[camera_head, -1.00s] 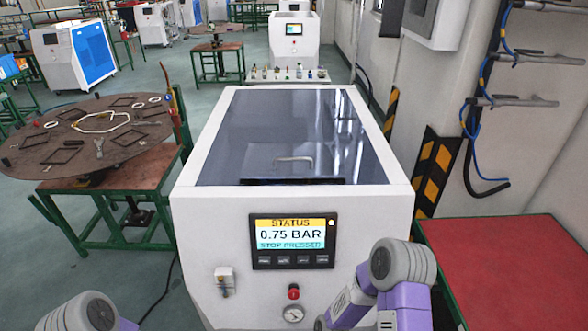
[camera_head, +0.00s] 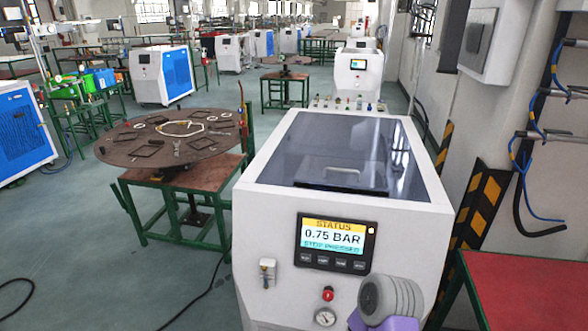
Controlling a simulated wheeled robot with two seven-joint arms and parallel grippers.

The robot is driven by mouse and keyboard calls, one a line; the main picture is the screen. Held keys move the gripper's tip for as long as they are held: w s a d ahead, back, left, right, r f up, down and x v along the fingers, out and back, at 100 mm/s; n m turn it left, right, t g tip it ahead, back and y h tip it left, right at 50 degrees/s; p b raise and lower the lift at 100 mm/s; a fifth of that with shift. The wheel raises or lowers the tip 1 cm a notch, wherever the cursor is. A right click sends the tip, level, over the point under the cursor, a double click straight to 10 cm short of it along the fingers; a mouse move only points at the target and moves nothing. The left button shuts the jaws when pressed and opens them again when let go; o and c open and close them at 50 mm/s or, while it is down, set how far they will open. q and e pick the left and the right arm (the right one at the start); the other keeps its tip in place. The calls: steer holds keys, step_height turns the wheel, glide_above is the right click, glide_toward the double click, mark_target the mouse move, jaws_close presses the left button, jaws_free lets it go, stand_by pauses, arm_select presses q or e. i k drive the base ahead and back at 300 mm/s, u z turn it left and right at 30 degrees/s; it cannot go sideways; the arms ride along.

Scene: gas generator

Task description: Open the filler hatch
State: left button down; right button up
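The white gas generator (camera_head: 262,208) stands in front of me, right of centre. Its dark tinted filler hatch (camera_head: 315,150) lies closed on top, with a pale handle (camera_head: 342,174) near its front edge. The front panel has a status screen (camera_head: 334,237) reading 0.75 BAR and STOP PRESSED. A grey and purple link of my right arm shows at the lower right, in front of the generator. Neither gripper is in view.
A round table (camera_head: 170,160) with flat parts and rings stands to the left. A red-topped table (camera_head: 520,285) is close on the right, by the wall with hoses and a grey box (camera_head: 490,45). Open floor lies at the lower left.

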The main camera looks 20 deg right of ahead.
mark_target(314, 169)
steer(key=u, duration=0.5)
steer(key=i, duration=1.05)
steer(key=z, duration=1.4)
